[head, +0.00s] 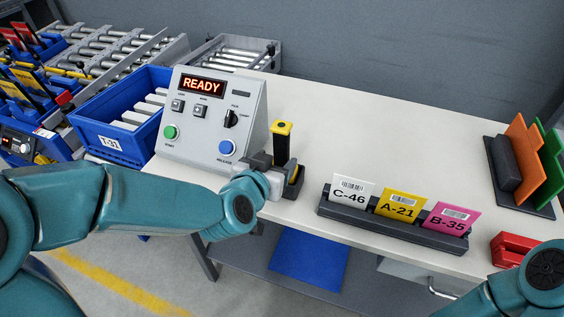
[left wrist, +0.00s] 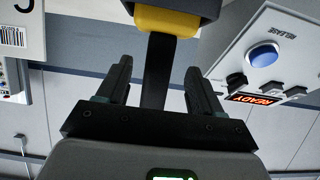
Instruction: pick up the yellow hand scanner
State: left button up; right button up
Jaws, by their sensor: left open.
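The yellow hand scanner (head: 282,128) stands upright on the table, just right of the control box, with a yellow-rimmed top and a dark body. My left gripper (head: 277,172) is at its lower part, which the gripper partly hides. In the left wrist view the scanner (left wrist: 167,20) shows a yellow part at the top and a dark handle. The open fingers of my left gripper (left wrist: 158,72) stand on either side of that handle, with a visible gap on both sides. My right arm shows at the lower right; its gripper is out of view.
The control box (head: 213,115) reading READY stands close on the left. A dark rack (head: 390,232) with three cards sits to the right. A red object (head: 515,249) and a holder with orange and green plates (head: 523,155) are farther right. The table behind the scanner is clear.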

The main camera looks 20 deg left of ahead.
aim_at(284, 154)
pick_arm(q)
jog(key=x, duration=0.6)
jog(key=shift+w+f, duration=0.2)
jog(key=shift+f, duration=0.2)
jog(key=shift+s+r, duration=0.15)
jog(key=shift+s, duration=0.05)
jog(key=shift+w, duration=0.15)
jog(key=c, duration=0.9)
jog(key=shift+c, duration=1.3)
